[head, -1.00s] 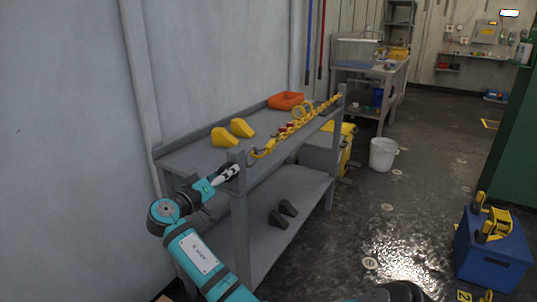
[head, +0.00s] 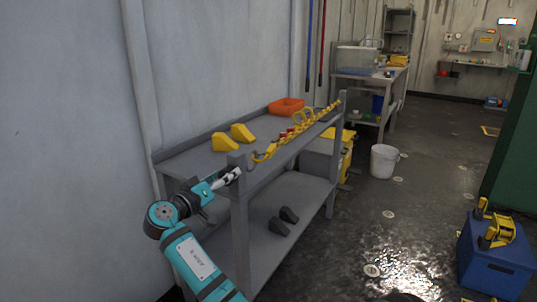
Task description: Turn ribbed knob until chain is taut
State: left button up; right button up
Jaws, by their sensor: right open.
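A yellow chain (head: 300,128) runs along the front edge of the grey bench's top, between its corner posts. Small red parts (head: 288,133) show along it near the middle. I cannot make out which part is the ribbed knob, nor tell whether the chain is slack or taut. My right gripper (head: 236,174) is open and empty at the near corner post, short of the chain's near end. I cannot tell whether its fingers touch the post. My left gripper is not in view.
The grey bench (head: 190,155) holds yellow wedges (head: 241,132) and an orange tray (head: 286,106); dark wedges (head: 289,214) lie on its lower shelf. A white bucket (head: 383,161) and a blue box (head: 493,262) stand on the floor. Between them the floor is open.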

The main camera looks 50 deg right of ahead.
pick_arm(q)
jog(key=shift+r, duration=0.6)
pick_arm(e)
jog(key=a, duration=0.7)
jog(key=shift+s, duration=0.4)
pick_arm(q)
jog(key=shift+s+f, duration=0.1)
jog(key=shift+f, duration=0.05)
